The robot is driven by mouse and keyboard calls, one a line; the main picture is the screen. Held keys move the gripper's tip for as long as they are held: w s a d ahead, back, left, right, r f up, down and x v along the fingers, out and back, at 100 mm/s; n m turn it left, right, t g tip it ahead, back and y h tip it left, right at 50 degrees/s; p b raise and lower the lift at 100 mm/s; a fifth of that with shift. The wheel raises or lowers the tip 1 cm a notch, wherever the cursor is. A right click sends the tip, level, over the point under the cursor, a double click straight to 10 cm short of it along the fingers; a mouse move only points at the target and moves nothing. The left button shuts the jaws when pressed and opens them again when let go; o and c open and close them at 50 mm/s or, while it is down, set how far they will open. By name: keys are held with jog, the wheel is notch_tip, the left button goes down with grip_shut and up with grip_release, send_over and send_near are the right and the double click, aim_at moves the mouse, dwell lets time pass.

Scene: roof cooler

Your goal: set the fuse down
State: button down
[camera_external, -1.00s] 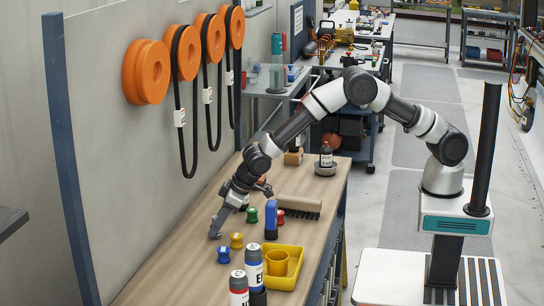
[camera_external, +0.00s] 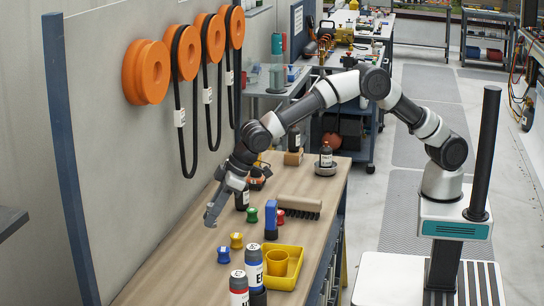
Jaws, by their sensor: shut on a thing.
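My gripper (camera_external: 211,217) points down over the left part of the wooden workbench (camera_external: 180,262), near the wall. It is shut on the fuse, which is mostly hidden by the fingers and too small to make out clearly. Several small coloured pieces stand on the bench to the right of and below the gripper in the picture: a yellow one (camera_external: 236,240), a blue one (camera_external: 224,255), a green one (camera_external: 252,215) and a red one (camera_external: 280,217). The gripper is apart from them. I cannot tell how far the fingertips are above the bench.
A yellow tray (camera_external: 297,252) with a yellow cup (camera_external: 277,263) lies at the bench's right side. A blue upright object (camera_external: 271,220), a brush (camera_external: 298,205) and labelled bottles (camera_external: 254,265) stand nearby. The bench's near left part is clear. Orange reels (camera_external: 146,71) hang on the wall.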

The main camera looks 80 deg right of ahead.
jog(key=s+a+n+y+b, duration=0.15)
jog(key=s+a, duration=0.35)
jog(key=a, duration=0.6)
jog(key=shift+n+g, duration=0.4)
jog(key=shift+n, duration=0.15)
notch_tip(320, 180, down, 10)
jog(key=shift+r, duration=0.15)
jog(key=shift+b, duration=0.35)
jog(key=shift+d+f, duration=0.1)
jog(key=shift+f, duration=0.2)
jog(key=c, duration=1.6)
grip_release()
jog(key=shift+r, duration=0.1)
jog(key=shift+r, duration=0.1)
